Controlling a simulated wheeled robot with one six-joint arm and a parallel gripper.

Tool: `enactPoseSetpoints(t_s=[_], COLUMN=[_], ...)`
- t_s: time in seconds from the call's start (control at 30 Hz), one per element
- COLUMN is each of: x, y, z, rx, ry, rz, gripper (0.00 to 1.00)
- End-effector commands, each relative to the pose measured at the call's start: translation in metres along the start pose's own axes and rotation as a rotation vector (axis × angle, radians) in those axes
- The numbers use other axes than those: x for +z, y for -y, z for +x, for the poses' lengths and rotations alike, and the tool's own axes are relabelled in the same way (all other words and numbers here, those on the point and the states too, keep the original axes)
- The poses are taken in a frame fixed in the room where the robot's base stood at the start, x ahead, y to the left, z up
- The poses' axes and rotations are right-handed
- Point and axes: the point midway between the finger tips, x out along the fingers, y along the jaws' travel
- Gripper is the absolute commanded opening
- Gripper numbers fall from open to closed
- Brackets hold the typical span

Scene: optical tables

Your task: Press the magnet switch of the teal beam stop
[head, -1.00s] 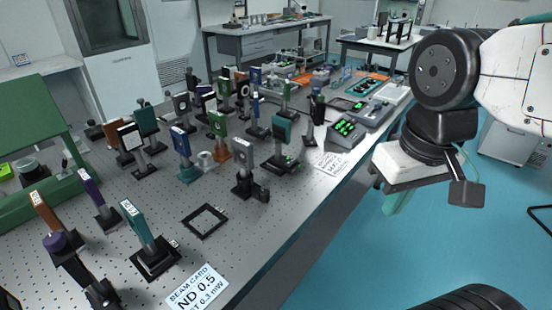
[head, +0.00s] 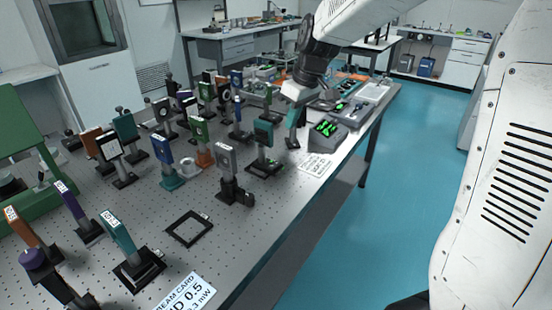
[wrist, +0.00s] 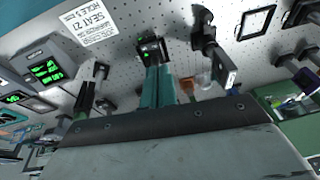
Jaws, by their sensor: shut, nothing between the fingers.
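A dark teal plate (head: 263,132) stands upright on a black base with green lights, right of the middle of the table. That base (wrist: 152,48) shows in the wrist view with a small green light. I take it for the teal beam stop. Another teal plate (head: 117,236) stands tilted on a black base at the front left. My gripper (head: 296,118) is shut and empty, pointing down just right of the dark teal plate. In the wrist view, teal strips overlap the lit base; I cannot tell plate from fingers or whether they touch. The switch is not clear.
A control box with green digits (head: 327,128) stands right of the gripper. A printed card (head: 314,165) lies at the table edge. A grey mount (head: 226,162) stands left of the dark teal plate, and an empty black frame (head: 188,228) lies in front. Many upright mounts crowd behind.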

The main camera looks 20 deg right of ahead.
Motion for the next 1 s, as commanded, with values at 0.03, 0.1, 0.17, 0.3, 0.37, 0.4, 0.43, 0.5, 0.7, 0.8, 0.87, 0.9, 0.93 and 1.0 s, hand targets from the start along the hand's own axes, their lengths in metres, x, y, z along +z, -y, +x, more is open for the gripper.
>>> enactPoseSetpoints(t_s=[0.03,0.1,0.17,0.3,0.37,0.4,0.43,0.5,0.7,0.8,0.87,0.9,0.93,1.0], x=[-0.009,-0.018,-0.024,-0.028,-0.028,-0.028,-0.028,-0.028,-0.028,-0.028,-0.028,-0.028,-0.028,-0.028], y=[-0.009,-0.018,-0.024,-0.028,-0.028,-0.028,-0.027,-0.027,-0.027,-0.026,-0.026,-0.026,-0.026,-0.026], z=[0.011,0.02,0.026,0.03,0.03,0.03,0.03,0.03,0.037,0.051,0.063,0.071,0.078,0.093], rx=[-0.005,-0.006,-0.007,-0.007,-0.007,-0.007,-0.007,-0.007,-0.008,-0.009,-0.01,-0.01,-0.01,-0.011], ry=[-0.003,-0.012,-0.017,-0.022,-0.022,-0.022,-0.022,-0.022,-0.02,-0.02,-0.018,-0.018,-0.017,-0.017], rz=[-0.017,-0.042,-0.056,-0.068,-0.068,-0.068,-0.068,-0.068,-0.067,-0.068,-0.068,-0.068,-0.068,-0.068], gripper=[0.0,0.0,0.0,0.0,0.0,0.0,0.0,0.0,0.0,0.0,0.0,0.0,0.0,0.0])
